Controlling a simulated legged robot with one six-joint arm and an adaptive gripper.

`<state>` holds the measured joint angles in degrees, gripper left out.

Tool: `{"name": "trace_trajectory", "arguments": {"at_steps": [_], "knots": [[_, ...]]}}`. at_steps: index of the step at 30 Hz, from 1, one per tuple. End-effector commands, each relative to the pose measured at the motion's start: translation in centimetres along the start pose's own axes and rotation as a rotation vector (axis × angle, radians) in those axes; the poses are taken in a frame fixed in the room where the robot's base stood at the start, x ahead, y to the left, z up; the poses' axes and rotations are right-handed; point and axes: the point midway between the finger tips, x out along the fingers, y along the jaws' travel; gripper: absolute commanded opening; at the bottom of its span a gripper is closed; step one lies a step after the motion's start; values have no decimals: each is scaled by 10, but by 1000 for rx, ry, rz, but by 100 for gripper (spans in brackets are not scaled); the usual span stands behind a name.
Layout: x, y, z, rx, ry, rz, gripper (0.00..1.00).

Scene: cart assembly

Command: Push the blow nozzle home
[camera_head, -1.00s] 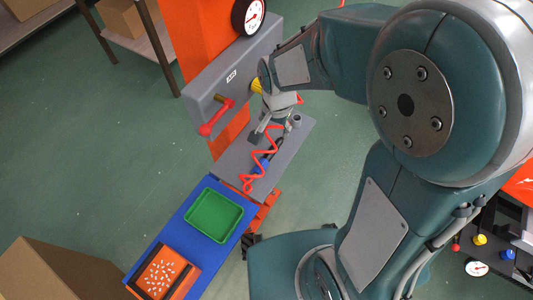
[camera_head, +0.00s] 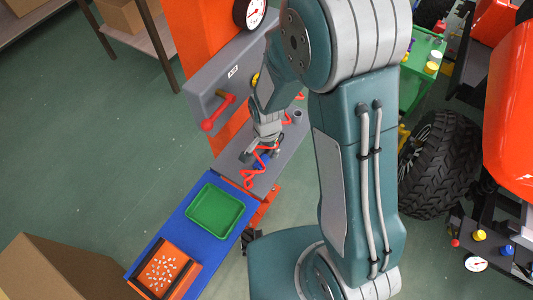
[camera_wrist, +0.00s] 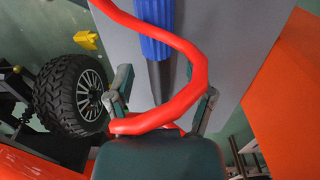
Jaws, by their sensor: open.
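The blow nozzle, with a ribbed blue body (camera_wrist: 157,38) and a dark shaft, lies at the top centre of the wrist view. In the head view a bit of its blue (camera_head: 262,161) shows beneath the red coiled hose (camera_head: 249,176). My gripper (camera_wrist: 163,84) is open, with one finger on each side of the dark shaft. The hose loops large across the gripper in the wrist view (camera_wrist: 192,62). In the head view my gripper (camera_head: 262,147) is low over the grey shelf (camera_head: 229,158). Whether the fingers touch the nozzle or hose is unclear; its seat is not visible.
A green tray (camera_head: 216,210) and an orange bin (camera_head: 163,270) lie in front. A vehicle with a black tyre (camera_head: 431,165) stands right.

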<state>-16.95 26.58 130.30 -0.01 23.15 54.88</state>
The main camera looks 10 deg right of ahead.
Motion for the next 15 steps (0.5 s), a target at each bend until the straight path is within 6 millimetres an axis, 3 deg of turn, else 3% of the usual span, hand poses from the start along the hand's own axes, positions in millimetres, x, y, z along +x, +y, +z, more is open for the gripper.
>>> {"name": "trace_trajectory", "arguments": {"at_steps": [6, 13, 14, 15], "knots": [[23, 0, 0, 0, 0, 0, 69], [24, 0, 0, 0, 1, -1, 69], [24, 0, 0, 0, 1, -1, 64], [24, 0, 0, 0, 1, -1, 47]]}}
